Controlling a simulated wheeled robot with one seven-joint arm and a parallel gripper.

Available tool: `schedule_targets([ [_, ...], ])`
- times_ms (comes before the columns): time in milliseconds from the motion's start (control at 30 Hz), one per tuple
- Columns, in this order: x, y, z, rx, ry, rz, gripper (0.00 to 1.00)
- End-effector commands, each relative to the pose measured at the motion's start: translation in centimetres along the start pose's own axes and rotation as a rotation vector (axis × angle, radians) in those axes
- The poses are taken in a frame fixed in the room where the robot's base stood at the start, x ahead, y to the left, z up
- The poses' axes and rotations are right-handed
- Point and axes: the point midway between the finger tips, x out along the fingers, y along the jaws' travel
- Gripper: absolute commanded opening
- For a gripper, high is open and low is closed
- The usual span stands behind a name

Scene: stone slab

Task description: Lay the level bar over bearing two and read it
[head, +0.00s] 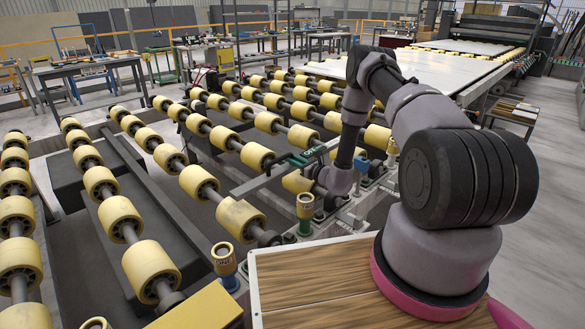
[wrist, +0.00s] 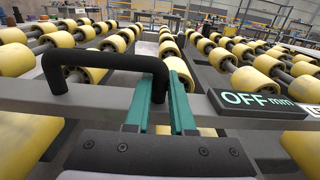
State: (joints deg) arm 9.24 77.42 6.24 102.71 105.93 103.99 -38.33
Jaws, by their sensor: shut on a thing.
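The level bar (head: 256,183) is a long flat grey bar lying crosswise over the yellow rollers in the head view. In the wrist view the bar (wrist: 90,97) spans the picture, with a black handle (wrist: 108,60) and a dark display (wrist: 258,102) reading "OFF mm". My gripper (wrist: 159,105) has teal fingers, shut on the bar at the right end of its handle. In the head view my gripper (head: 300,160) is partly hidden by my wrist. I cannot tell whether the bar rests on anything.
Yellow rollers (head: 237,217) on steel shafts fill the left and middle. Small posts (head: 223,260) with yellow and blue parts stand along the frame near my arm. A wooden top (head: 320,280) lies in front. Workbenches (head: 85,68) stand farther back.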

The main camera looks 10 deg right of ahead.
Motion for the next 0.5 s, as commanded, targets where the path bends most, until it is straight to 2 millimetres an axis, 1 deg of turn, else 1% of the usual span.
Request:
schedule_targets([
  [100, 0.0, 0.1, -1.8, 0.001, 0.0, 0.0, 0.0],
  [200, 0.0, 0.1, -3.1, 0.001, -0.001, 0.0, 0.0],
  [500, 0.0, 0.1, -3.3, 0.0, -0.002, -0.001, 0.0],
])
